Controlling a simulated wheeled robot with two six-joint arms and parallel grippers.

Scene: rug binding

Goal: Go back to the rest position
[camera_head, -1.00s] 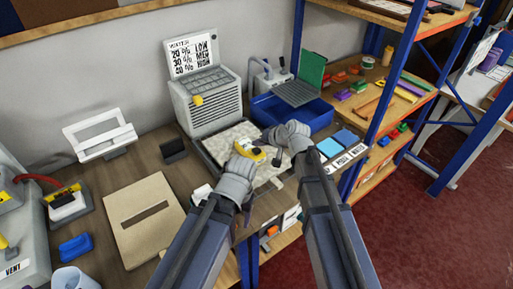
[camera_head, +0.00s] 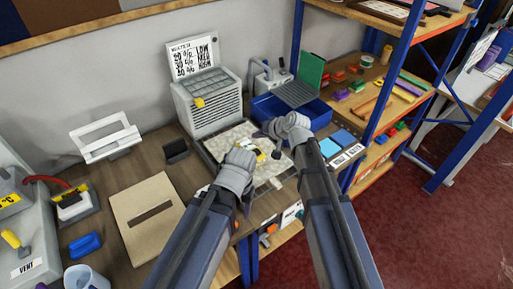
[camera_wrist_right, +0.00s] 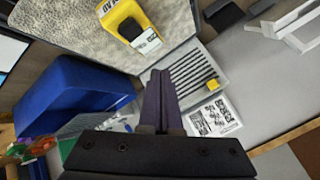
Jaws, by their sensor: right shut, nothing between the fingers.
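My right gripper (camera_head: 263,133) is over the work table in the head view, near the back right of the rug. Its dark fingers also show in the right wrist view (camera_wrist_right: 161,98), together and empty. The pale rug (camera_head: 228,145) lies in a grey tray on the table. A yellow tool (camera_head: 262,152) rests on it, partly covered by my arms in the head view and clear of the fingers in the wrist view (camera_wrist_right: 128,18).
A grey slatted machine (camera_head: 209,105) stands behind the rug. A blue bin (camera_head: 318,117) is at the back right, beside a blue-posted shelf (camera_head: 365,130). A beige board (camera_head: 135,235), blue block (camera_head: 85,246) and mug (camera_head: 86,279) are at the left.

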